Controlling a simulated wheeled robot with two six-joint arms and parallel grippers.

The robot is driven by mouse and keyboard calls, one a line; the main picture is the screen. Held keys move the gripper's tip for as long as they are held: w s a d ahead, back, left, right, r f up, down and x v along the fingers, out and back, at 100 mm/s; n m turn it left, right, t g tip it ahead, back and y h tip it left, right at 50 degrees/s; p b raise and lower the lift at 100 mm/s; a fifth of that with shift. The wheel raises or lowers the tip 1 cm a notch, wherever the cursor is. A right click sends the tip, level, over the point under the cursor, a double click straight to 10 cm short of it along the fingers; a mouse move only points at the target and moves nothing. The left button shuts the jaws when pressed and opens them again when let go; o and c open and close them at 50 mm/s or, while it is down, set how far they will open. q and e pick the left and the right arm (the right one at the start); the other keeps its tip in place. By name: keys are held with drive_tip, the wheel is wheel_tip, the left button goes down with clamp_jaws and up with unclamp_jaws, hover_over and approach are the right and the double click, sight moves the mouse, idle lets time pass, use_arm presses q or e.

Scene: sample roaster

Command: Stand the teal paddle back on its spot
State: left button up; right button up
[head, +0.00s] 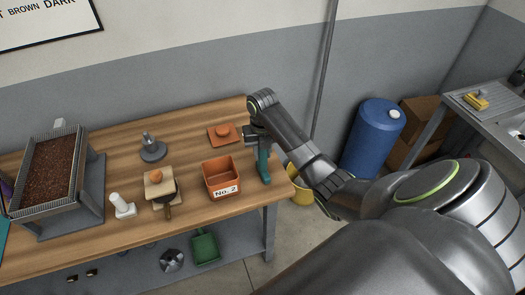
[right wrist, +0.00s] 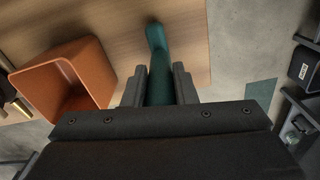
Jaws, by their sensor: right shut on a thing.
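The teal paddle (head: 263,166) is in my right gripper (head: 257,140) near the right end of the wooden table (head: 120,232). It hangs roughly upright beside the orange No. 2 box, at that box's right. In the right wrist view the teal paddle (right wrist: 159,72) runs between the two dark fingers (right wrist: 159,85), which are shut on it, and its end points away over the wood. I cannot tell whether its lower end touches the table. No spot marked for the paddle can be made out. My left gripper is not in view.
The open orange box (head: 222,180) stands close left of the paddle, an orange lid (head: 225,135) behind it. A grey weight-like piece (head: 152,149), a wooden block with a knob (head: 158,184), a white piece (head: 122,206) and a bean tray (head: 50,172) stand farther left.

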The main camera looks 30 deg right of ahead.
drive_tip(key=shift+f, duration=0.15)
drive_tip(key=o, duration=1)
wheel_tip(320, 180, up, 6)
drive_tip(key=shift+w, duration=0.1)
wheel_tip(320, 180, up, 4)
drive_tip(key=p, duration=0.4)
drive_tip(key=shift+r+p, duration=0.2)
drive_tip(key=shift+p, duration=0.1)
drive_tip(key=shift+r+p, duration=1)
drive_tip(key=shift+f, duration=0.1)
